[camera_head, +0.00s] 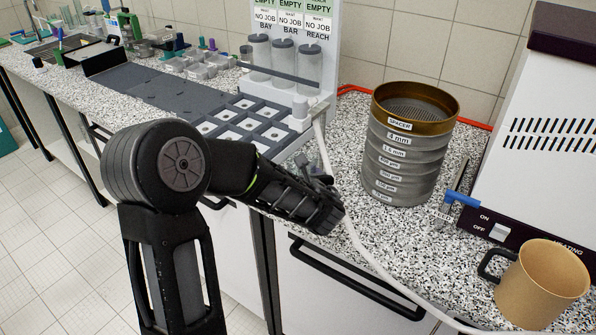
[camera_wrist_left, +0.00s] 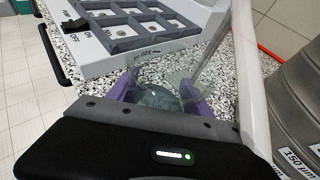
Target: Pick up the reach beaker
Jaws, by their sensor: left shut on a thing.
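The arm from the left is mine, and my left gripper (camera_head: 322,190) is over the speckled counter, just in front of the compartment tray (camera_head: 205,129). In the left wrist view the purple fingers of my left gripper (camera_wrist_left: 160,95) are shut on a clear glass vessel, the beaker (camera_wrist_left: 155,98). Its lower part is hidden behind the dark gripper body, so I cannot tell whether it touches the counter. In the head view the beaker is largely hidden by the gripper. My right gripper is in neither view.
A labelled sieve stack (camera_head: 405,150) with a brown top ring stands right of the gripper. A white post and cable pass close by. A white dispenser with clear cylinders (camera_head: 284,58) stands behind. A tan mug (camera_head: 545,285) and a heating unit (camera_head: 535,130) are at right.

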